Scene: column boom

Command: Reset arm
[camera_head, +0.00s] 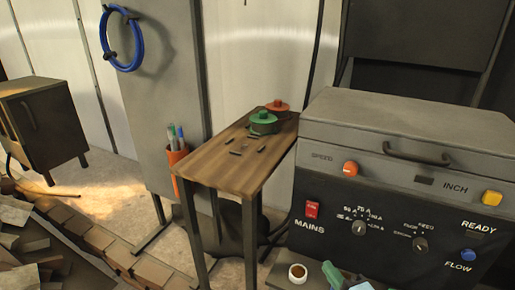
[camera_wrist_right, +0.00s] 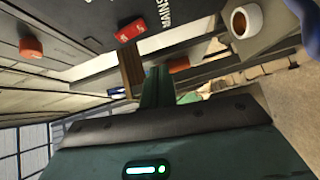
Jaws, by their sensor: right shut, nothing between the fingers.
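My right gripper (camera_head: 334,272) shows at the bottom edge of the head view, in front of the machine panel and just right of a small white cup (camera_head: 298,273) with brown contents. In the right wrist view its green fingers (camera_wrist_right: 157,80) are together with nothing between them. The rest of the right arm is mostly cut off by the frame. My left gripper is not in view.
A grey machine (camera_head: 400,215) with knobs, a red MAINS switch (camera_head: 312,209) and a handle fills the right. Bricks (camera_head: 95,235) lie at lower left.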

